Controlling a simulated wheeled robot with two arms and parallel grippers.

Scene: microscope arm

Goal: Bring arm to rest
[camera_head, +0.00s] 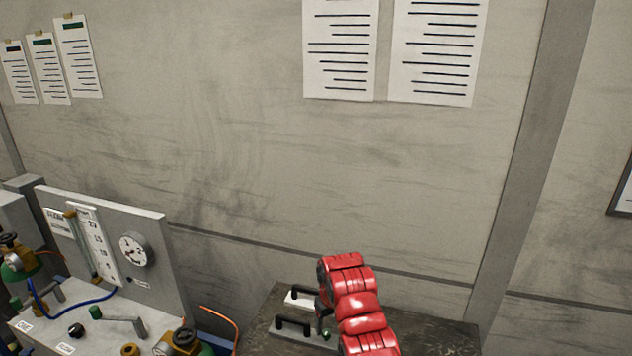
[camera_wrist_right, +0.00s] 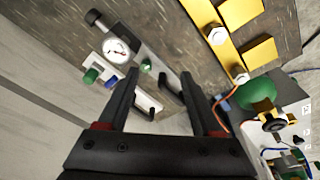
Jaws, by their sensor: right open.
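My right gripper (camera_wrist_right: 158,74) is open in the right wrist view, its two dark fingers apart and nothing visibly held. Beyond and between the fingers are black bar handles (camera_wrist_right: 170,88) on pale plates. In the head view, the red right arm reaches in from the bottom, and its dark gripper end (camera_head: 322,298) is mostly hidden behind the red links. It is close to two black handles (camera_head: 293,323) on the dark bench; contact cannot be told. I cannot make out a microscope arm in either view. My left gripper is not in view.
A grey panel with a round gauge (camera_head: 133,251) and valves stands at lower left. Papers (camera_head: 340,50) hang on the grey wall (camera_head: 230,140). The wrist view shows another gauge (camera_wrist_right: 117,50), yellow blocks (camera_wrist_right: 239,12) and a green rounded part (camera_wrist_right: 256,90).

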